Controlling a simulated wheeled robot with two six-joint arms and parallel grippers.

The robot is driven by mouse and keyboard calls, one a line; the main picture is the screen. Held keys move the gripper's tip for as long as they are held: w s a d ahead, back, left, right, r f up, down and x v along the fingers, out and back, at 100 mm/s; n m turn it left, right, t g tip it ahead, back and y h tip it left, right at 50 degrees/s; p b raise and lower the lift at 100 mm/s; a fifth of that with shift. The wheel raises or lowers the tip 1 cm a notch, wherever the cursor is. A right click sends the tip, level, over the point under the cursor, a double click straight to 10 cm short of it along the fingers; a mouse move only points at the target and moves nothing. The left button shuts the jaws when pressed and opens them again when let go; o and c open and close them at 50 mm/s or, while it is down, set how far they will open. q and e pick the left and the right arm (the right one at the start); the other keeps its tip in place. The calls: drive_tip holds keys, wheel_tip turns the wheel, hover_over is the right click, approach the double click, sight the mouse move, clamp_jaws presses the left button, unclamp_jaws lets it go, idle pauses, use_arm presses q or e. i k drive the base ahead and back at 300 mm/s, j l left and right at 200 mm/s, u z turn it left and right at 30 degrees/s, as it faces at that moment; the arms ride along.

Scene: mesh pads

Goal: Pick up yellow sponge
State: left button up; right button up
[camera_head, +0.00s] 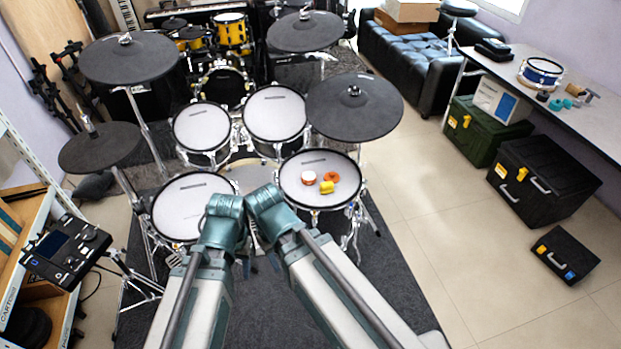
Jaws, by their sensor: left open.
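The yellow sponge (326,188) is a small block lying on the white head of the front right drum pad (340,199). It lies close to an orange ring-shaped thing (331,176) and a small round white and orange-red thing (308,178). My two arms reach up from the bottom, and their teal joints stand just left of this pad. My left gripper (246,262) is open, mostly hidden among the arm links, below and left of the sponge and apart from it. My right gripper is hidden behind its arm.
Other mesh pads stand around, including the front left pad (178,213). A dark cymbal pad (354,105) overhangs just behind the sponge's pad. A drum module (65,250) stands at left. Black cases (541,180) and a long table (595,118) are at right. The tiled floor (440,215) between is clear.

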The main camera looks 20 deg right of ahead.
sight(325, 188)
drive_tip(key=i+l+u, duration=0.1)
drive_tip(key=l, duration=0.25)
drive_tip(key=i+l+u, duration=0.1)
drive_tip(key=l, duration=0.25)
drive_tip(key=i+l+u, duration=0.1)
drive_tip(key=i+l, duration=0.15)
drive_tip(key=i+l+u, duration=0.15)
drive_tip(key=l, duration=0.3)
drive_tip(key=i+l+u, duration=0.1)
drive_tip(key=l, duration=0.3)
